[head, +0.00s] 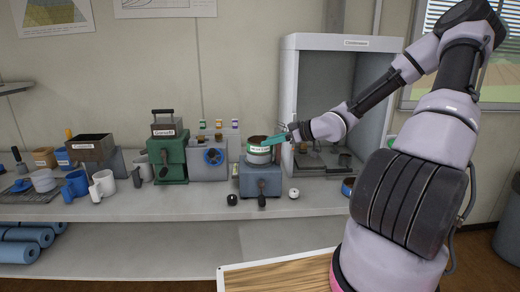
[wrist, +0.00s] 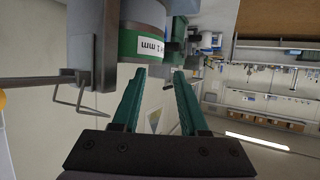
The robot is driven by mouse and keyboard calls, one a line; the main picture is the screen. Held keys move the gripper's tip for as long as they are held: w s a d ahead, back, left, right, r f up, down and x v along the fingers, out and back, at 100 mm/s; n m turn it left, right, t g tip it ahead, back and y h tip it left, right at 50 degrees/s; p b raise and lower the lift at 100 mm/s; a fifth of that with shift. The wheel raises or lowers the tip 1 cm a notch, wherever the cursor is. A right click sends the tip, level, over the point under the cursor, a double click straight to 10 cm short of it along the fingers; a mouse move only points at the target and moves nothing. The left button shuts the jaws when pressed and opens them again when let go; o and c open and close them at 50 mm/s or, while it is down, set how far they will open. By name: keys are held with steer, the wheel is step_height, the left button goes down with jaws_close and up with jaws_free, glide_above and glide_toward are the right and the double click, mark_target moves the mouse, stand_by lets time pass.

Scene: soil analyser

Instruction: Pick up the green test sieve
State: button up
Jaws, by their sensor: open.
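The green test sieve (head: 259,155) is a round metal sieve with a green band and a white label. It sits on top of a blue-grey machine (head: 260,180) on the bench in the head view. In the wrist view the sieve (wrist: 128,44) shows close up at the upper left, its label reading "1 mm". My gripper (head: 274,141) is at the sieve's upper right side in the head view. In the wrist view my gripper (wrist: 158,75) has its two teal fingers apart with nothing held between them. The sieve is just beyond the left finger; I cannot tell whether they touch.
A grey cabinet (head: 300,75) stands right of the sieve. A green machine (head: 168,160) and a grey unit (head: 208,165) stand to its left. Mugs, including a blue one (head: 76,184), are farther left. A small white-topped item (head: 294,193) lies near the bench front (head: 180,210).

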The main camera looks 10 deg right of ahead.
mark_target(255, 145)
steer(key=shift+x, duration=2.85)
jaws_close()
steer(key=shift+s+d+f, duration=0.1)
steer(key=shift+f, duration=0.1)
